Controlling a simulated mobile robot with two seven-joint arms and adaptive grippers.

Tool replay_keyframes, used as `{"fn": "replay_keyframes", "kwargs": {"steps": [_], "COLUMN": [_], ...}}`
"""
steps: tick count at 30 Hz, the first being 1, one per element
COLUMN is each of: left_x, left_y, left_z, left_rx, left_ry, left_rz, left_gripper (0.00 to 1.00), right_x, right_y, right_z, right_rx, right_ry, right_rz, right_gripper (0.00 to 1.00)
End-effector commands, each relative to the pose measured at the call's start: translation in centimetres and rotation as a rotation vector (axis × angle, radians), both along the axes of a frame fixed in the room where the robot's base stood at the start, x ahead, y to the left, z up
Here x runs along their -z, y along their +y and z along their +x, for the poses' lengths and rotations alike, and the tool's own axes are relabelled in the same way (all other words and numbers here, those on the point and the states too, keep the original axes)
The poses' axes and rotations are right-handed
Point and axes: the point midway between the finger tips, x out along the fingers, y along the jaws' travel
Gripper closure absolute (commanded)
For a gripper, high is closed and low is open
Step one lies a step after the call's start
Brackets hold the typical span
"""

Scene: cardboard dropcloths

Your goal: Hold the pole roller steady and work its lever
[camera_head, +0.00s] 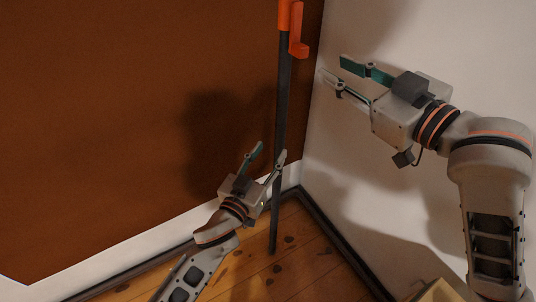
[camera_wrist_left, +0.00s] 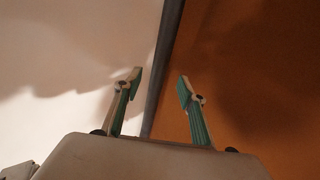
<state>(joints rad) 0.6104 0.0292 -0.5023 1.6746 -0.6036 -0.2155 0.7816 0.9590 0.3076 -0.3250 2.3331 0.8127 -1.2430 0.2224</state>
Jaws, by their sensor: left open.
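The pole roller is a long dark pole (camera_head: 282,95) with an orange top part (camera_head: 290,15) and an orange lever (camera_head: 299,42) at its right side. It stands nearly upright in the corner, its foot on the floor; its top leaves the picture. My left gripper (camera_head: 266,154) is open at the pole's lower half, one finger overlapping it. In the left wrist view, the pole (camera_wrist_left: 166,50) shows in the gap between the open fingers of that gripper (camera_wrist_left: 160,82); I cannot tell whether they touch. My right gripper (camera_head: 333,69) is open and empty, right of the pole and below the lever.
A brown-orange wall panel (camera_head: 100,110) fills the left and a white wall (camera_head: 460,45) the right. Dark skirting (camera_head: 335,232) runs along the wooden floor (camera_head: 300,260). A cardboard-coloured object (camera_head: 437,291) shows at the bottom right edge.

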Motion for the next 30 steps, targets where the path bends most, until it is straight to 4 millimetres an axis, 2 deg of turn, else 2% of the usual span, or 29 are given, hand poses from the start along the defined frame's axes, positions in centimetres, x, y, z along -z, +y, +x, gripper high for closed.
{"fn": "replay_keyframes", "kwargs": {"steps": [15,21,29,30], "left_x": [-0.1,0.0,0.0,0.0], "left_y": [-2.5,-2.9,-2.9,-2.9], "left_z": [6.0,7.0,7.1,7.1], "left_rx": [0.001,0.000,0.001,0.001], "left_ry": [0.003,0.003,0.003,0.003], "left_rz": [-0.006,-0.007,-0.006,-0.006], "left_gripper": [0.59,0.59,0.59,0.70], "right_x": [-0.1,-0.1,-0.1,-0.1], "right_y": [0.0,0.0,0.0,0.0], "right_z": [0.0,0.0,0.0,0.0], "right_rx": [0.000,0.000,0.000,0.000], "right_ry": [-0.001,-0.001,-0.001,-0.001], "right_rz": [0.001,0.001,0.001,0.001], "right_gripper": [0.72,0.72,0.72,0.72]}}
